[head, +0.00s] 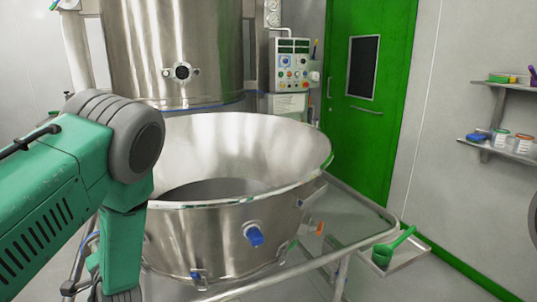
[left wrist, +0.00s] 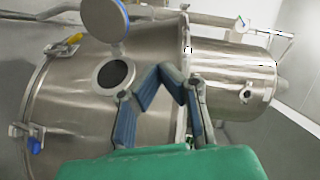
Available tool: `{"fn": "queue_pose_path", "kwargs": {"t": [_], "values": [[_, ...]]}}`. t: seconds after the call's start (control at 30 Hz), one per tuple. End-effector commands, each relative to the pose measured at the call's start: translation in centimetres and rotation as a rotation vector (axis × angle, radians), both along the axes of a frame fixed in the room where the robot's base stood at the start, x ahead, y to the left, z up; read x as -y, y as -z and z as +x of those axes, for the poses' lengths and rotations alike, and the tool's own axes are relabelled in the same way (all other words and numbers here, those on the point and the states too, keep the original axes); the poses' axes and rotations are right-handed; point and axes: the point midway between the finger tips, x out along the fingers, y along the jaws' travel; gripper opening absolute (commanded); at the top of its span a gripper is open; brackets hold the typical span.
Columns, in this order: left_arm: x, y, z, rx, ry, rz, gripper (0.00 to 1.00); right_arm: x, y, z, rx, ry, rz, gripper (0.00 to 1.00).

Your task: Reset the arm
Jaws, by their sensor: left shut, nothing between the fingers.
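My left arm, green with a grey joint, comes in from the left in the head view and bends down beside the steel bowl (head: 235,145). Its fingers cannot be made out there. In the left wrist view my left gripper (left wrist: 162,72) has blue-padded fingers that meet at the tips, shut and empty. Behind the fingers is a steel vessel (left wrist: 70,100) with a dark round port (left wrist: 116,74) and a round cover (left wrist: 104,18). I cannot tell whether the fingers touch it. My right gripper is in neither view.
The bowl stands in a steel frame (head: 375,222) below a tall steel cylinder (head: 175,50). A green scoop (head: 384,254) lies on a small tray at the right. A control panel (head: 292,66), green door (head: 372,110) and wall shelves (head: 510,150) are behind.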

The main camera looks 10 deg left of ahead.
Motion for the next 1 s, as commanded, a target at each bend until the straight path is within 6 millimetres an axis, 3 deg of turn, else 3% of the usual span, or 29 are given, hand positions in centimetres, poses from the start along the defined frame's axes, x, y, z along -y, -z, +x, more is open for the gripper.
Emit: {"fn": "queue_pose_path", "kwargs": {"t": [0.2, 0.37, 0.5, 0.6, 0.73, 0.9, 0.97, 1.0], "values": [[3.0, 5.7, -2.3, -0.062, 0.059, -0.22, 0.0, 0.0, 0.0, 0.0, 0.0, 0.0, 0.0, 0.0], [6.5, 11.1, -5.6, -0.135, 0.082, -0.454, 0.0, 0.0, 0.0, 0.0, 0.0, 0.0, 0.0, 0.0], [11.8, 16.8, -11.4, -0.253, 0.055, -0.748, 0.0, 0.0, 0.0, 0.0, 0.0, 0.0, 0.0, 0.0], [15.9, 19.5, -16.2, -0.347, 0.0, -0.947, 0.0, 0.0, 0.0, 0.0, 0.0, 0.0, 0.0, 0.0], [20.3, 21.3, -21.9, -0.459, -0.087, -1.142, 0.0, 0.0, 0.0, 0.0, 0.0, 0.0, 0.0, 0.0], [24.6, 21.6, -28.3, -0.593, -0.211, -1.318, 0.0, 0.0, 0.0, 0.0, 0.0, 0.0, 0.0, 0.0], [26.0, 21.4, -30.5, -0.641, -0.257, -1.368, 0.0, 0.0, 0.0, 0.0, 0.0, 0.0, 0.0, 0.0], [26.2, 22.6, -30.3, -0.639, -0.251, -1.368, 0.0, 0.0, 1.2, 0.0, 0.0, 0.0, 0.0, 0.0]]}}
